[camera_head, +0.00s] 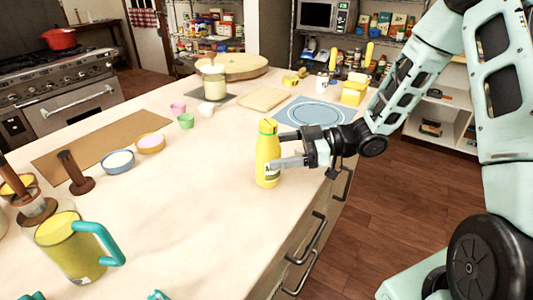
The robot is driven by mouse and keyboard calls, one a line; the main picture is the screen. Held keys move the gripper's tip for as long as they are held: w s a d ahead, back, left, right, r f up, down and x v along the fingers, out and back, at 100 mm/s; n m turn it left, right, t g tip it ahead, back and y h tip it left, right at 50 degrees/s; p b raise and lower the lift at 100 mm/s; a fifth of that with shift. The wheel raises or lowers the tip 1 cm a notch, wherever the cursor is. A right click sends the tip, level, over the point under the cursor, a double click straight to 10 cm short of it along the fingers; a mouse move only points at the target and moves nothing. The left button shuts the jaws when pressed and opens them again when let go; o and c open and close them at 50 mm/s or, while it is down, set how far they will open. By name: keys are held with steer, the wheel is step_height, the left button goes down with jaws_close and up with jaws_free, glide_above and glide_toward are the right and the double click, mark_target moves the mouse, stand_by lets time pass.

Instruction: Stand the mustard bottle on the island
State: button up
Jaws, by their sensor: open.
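The yellow mustard bottle (267,158) stands upright on the pale top of the island (205,225), near its right edge. It has a yellow cap with a green band below it. My gripper (283,149) reaches in from the right at the bottle's upper body. Its jaws are open, with one grey finger on the near side of the bottle and the other behind or beside it. I cannot tell whether either finger touches the bottle.
A blue plate (319,113) on a mat and a yellow container (354,90) lie beyond my gripper. Small cups (186,121), bowls (118,161) and a brown board (90,147) are to the left. A yellow pitcher (69,247) stands at the front left. The counter around the bottle is clear.

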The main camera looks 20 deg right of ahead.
steer(key=v, duration=0.8)
steer(key=shift+b, duration=0.35)
